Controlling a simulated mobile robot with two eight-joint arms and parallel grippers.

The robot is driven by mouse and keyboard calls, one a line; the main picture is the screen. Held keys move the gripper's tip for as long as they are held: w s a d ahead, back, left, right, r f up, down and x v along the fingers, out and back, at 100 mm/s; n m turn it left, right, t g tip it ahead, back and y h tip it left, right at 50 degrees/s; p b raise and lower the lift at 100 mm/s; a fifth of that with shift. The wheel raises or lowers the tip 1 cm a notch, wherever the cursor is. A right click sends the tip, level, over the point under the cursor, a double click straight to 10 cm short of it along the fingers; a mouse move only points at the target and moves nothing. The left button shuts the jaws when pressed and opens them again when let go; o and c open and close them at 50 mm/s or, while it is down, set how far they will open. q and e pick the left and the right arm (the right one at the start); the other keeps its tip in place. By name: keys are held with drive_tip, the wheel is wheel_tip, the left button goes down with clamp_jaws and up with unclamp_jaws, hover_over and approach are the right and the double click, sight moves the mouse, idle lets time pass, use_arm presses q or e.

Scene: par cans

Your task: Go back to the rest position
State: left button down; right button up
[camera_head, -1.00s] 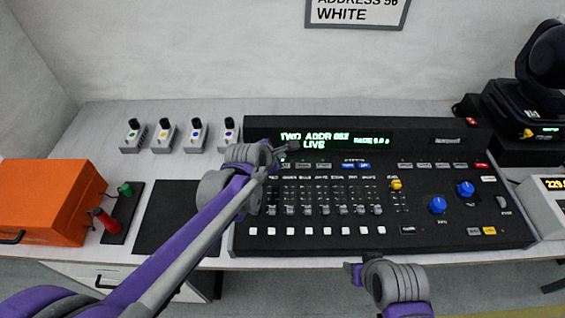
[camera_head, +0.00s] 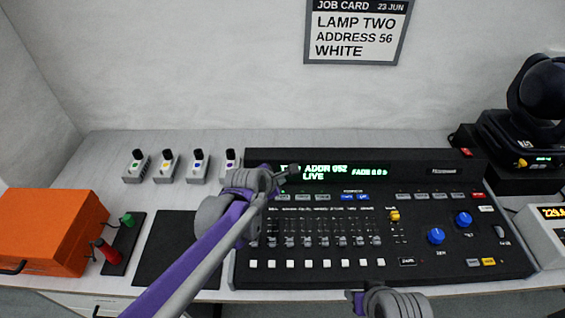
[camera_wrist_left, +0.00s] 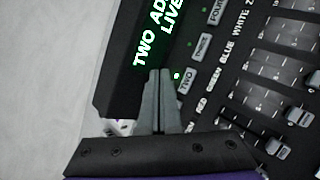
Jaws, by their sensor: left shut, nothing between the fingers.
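My left gripper (camera_head: 289,172) is over the upper left of the black lighting console (camera_head: 400,262), just below its green-lit display (camera_head: 345,172). In the left wrist view its two fingers (camera_wrist_left: 158,100) are together with nothing between them. They point at the display edge, close to the button marked TWO (camera_wrist_left: 187,82); I cannot tell whether they touch the console. My right gripper (camera_head: 357,300) is at the bottom of the head view, in front of the console's front edge. Only a small part of it shows, and its fingers are not clear.
Several small switch boxes (camera_head: 167,168) stand at the back left. A black mat (camera_head: 180,250), an orange case (camera_head: 52,232) and red and green plugs (camera_head: 120,240) are on the left. A moving-head lamp (camera_head: 535,110) stands right. A job card (camera_head: 357,32) hangs on the wall.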

use_arm(q)
drive_tip(key=s+a+m+g+y+p, duration=0.1)
drive_tip(key=s+a+m, duration=0.4)
drive_tip(key=s+m, duration=0.2)
drive_tip(key=s+a+m+g+y+p, duration=0.1)
drive_tip(key=s+a+m, duration=0.5)
drive_tip(key=s, duration=0.5)
drive_tip(key=s+a+f+m+g+y+p, duration=0.1)
drive_tip(key=s+a+m, duration=0.5)
drive_tip(key=s+m, duration=0.3)
drive_tip(key=shift+s+y+p, duration=0.3)
drive_tip(key=shift+s+y, duration=0.1)
drive_tip(key=shift+s, duration=0.2)
